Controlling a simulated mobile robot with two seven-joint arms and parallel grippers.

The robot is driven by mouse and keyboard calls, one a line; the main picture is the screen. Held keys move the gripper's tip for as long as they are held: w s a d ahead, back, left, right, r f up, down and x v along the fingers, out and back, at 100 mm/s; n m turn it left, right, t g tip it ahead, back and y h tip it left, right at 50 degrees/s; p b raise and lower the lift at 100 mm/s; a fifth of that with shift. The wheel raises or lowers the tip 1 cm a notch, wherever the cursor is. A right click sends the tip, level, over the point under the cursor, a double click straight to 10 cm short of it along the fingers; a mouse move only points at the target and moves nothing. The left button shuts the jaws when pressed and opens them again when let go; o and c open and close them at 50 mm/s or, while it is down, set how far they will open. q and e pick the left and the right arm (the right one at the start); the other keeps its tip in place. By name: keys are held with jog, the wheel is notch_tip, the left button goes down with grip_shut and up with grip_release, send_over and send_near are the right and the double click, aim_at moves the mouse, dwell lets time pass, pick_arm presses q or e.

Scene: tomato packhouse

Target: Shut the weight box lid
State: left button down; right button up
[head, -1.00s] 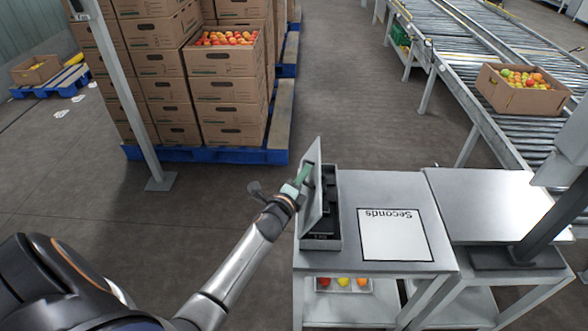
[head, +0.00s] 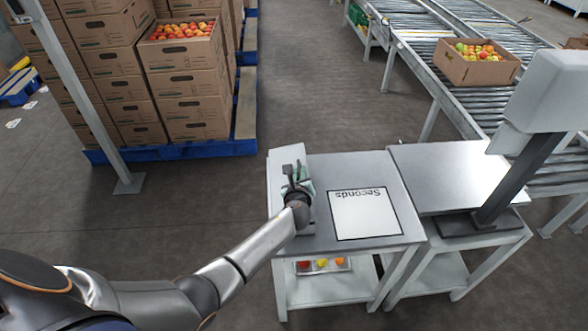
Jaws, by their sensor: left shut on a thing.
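The weight box lid (head: 287,156) is a pale grey panel at the left end of the steel table. It now lies low over the weight box (head: 306,230), and the dark weights inside do not show. My left gripper (head: 297,178) is over the lid, with greenish parts at its fingers, and is shut on it. The gripper and wrist cover the middle of the lid and most of the box, so I cannot tell whether the lid rests fully on the rim. My right gripper is not in view.
A white sheet marked Seconds (head: 365,212) lies right of the box. A second steel table (head: 440,165) adjoins, with a grey device on a dark post (head: 520,175). Stacked cartons (head: 195,90) stand at the back left, and a roller conveyor (head: 425,75) at the back right.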

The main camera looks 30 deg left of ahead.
pick_arm(q)
jog(key=shift+w+d+f+m, duration=0.2)
jog(key=shift+w+f+m, duration=0.1)
jog(key=shift+f, duration=0.1)
jog(key=shift+d+f+b, duration=0.15)
jog(key=shift+f+b, duration=0.2)
jog(key=shift+b, duration=0.05)
jog(key=shift+f, duration=0.1)
jog(key=c, duration=0.9)
grip_release()
jog(key=shift+d+f, duration=0.1)
jog(key=p+v, duration=0.3)
jog(key=v, duration=0.8)
jog(key=shift+d+p, duration=0.15)
jog(key=shift+p, duration=0.15)
jog(key=shift+s+d+r, duration=0.25)
jog(key=shift+s+r, duration=0.1)
jog(key=shift+s, duration=0.25)
